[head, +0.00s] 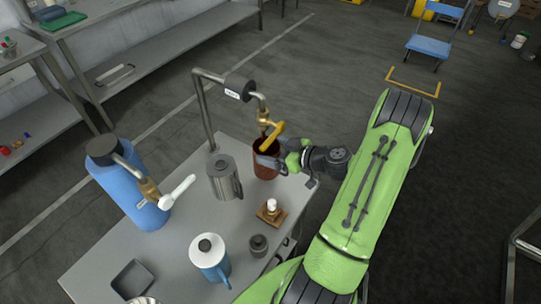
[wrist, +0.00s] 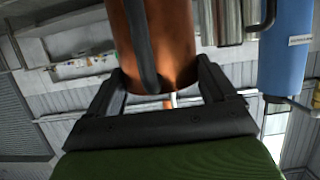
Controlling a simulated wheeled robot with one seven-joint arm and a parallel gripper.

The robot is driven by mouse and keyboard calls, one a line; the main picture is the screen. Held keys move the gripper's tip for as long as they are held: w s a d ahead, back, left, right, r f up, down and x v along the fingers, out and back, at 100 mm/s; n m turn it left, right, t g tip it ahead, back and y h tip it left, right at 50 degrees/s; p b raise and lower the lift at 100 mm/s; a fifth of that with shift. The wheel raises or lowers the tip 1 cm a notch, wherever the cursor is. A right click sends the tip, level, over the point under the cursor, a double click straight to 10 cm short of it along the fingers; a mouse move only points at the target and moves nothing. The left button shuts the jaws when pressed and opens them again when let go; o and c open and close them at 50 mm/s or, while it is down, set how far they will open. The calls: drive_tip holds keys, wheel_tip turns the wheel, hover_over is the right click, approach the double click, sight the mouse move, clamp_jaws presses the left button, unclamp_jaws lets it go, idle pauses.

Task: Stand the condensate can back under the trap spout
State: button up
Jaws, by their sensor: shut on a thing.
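The condensate can, a copper-brown can (head: 264,170), is at the far right part of the grey table. My gripper (head: 272,160) reaches it from the right and is shut on it. In the wrist view the can (wrist: 172,40) sits between both fingers, with a dark handle strip running down its front. The brass trap spout (head: 263,112) with a yellow lever hangs from a labelled pipe over the can in the head view. The lever and my fingers cover part of the can's top. I cannot tell whether its base touches the table.
A steel jug (head: 223,180) stands close left of the can. A wooden block with a white knob (head: 271,211), a dark grey pot (head: 258,245) and a blue-and-white jug (head: 210,256) stand nearer. A blue tank (head: 135,188) with a tap is at left.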

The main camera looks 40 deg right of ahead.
drive_tip(key=shift+w+a+f, duration=0.1)
drive_tip(key=shift+w+f, duration=0.15)
drive_tip(key=shift+f, duration=0.6)
drive_tip(key=shift+w+a+f, duration=0.1)
drive_tip(key=shift+w+f, duration=0.1)
drive_tip(key=shift+f, duration=0.65)
drive_tip(key=shift+f+b, duration=0.15)
drive_tip(key=shift+b, duration=0.2)
drive_tip(key=o, duration=1.4)
drive_tip(key=shift+s+d+r+p, duration=0.15)
drive_tip(key=shift+s+r+p, duration=0.1)
drive_tip(key=shift+p, duration=0.05)
drive_tip(key=v, duration=1.1)
drive_tip(key=shift+s, duration=0.25)
drive_tip(key=shift+d, duration=0.1)
